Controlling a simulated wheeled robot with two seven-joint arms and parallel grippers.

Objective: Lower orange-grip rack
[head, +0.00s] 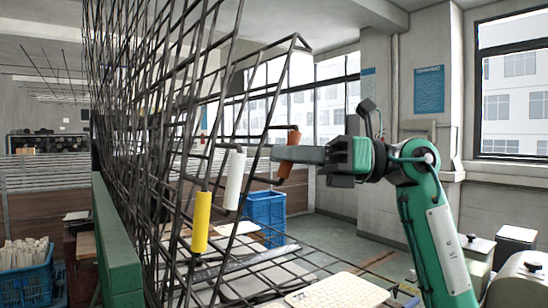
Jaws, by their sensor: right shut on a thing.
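The orange grip (285,170) sits on a bent dark rod at the edge of a dark wire rack (292,45), which stands steeply tilted. My right gripper (289,154) comes in from the right and is shut on the orange grip, hiding its middle. A white grip (234,181) and a yellow grip (200,222) are on rods to the left and lower. The wire racks overlap, so I cannot tell exactly which bars belong to which. My left gripper is not in view.
A green post (117,245) stands at the left of the wire racks. A wire panel lies low at the bottom, with a pale keyboard-like slab (338,291) on it. A blue crate (265,216) is on the floor behind, another blue crate (27,280) at lower left.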

